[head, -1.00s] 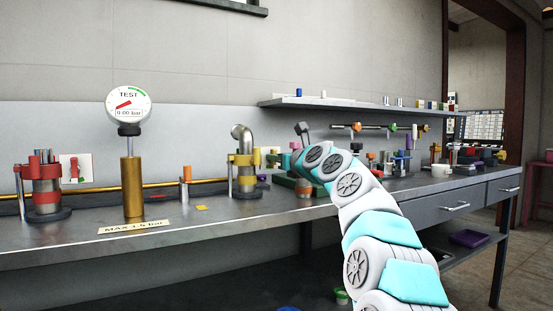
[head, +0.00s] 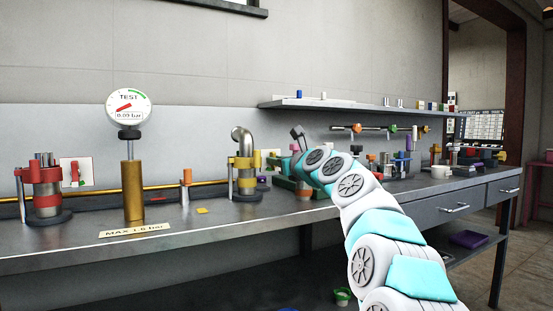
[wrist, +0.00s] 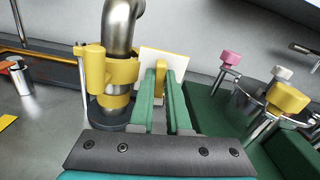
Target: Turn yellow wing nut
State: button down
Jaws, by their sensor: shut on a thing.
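In the wrist view my gripper (wrist: 161,90) has its two green fingers shut on an upright yellow wing nut (wrist: 161,80), in front of a white plate (wrist: 172,60). Most of the nut is hidden between the fingers. Just left stands a bent steel pipe (wrist: 120,25) with a yellow collar (wrist: 120,72). In the head view this pipe (head: 243,137) stands mid-bench, with its yellow collar (head: 245,162). My arm's end is right of it and hides the fingers' grip there.
A round TEST gauge (head: 129,106) on a brass post reads about 0.09 bar. A red-collared pipe stand (head: 45,190) is at left. In the wrist view, pink (wrist: 230,58) and yellow (wrist: 290,97) knobs on metal rods stand close on the right.

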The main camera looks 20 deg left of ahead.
jog(key=n+b, duration=0.1)
jog(key=n, duration=0.6)
jog(key=n+b, duration=0.2)
jog(key=n, duration=0.5)
jog(key=f+n+b, duration=0.1)
jog(key=n+b, duration=0.1)
jog(key=n, duration=0.5)
jog(key=shift+s+a+f+n, duration=0.1)
jog(key=shift+a+n, duration=0.05)
jog(key=shift+n, duration=0.15)
jog(key=shift+n+b, duration=0.3)
jog(key=shift+n, duration=1.3)
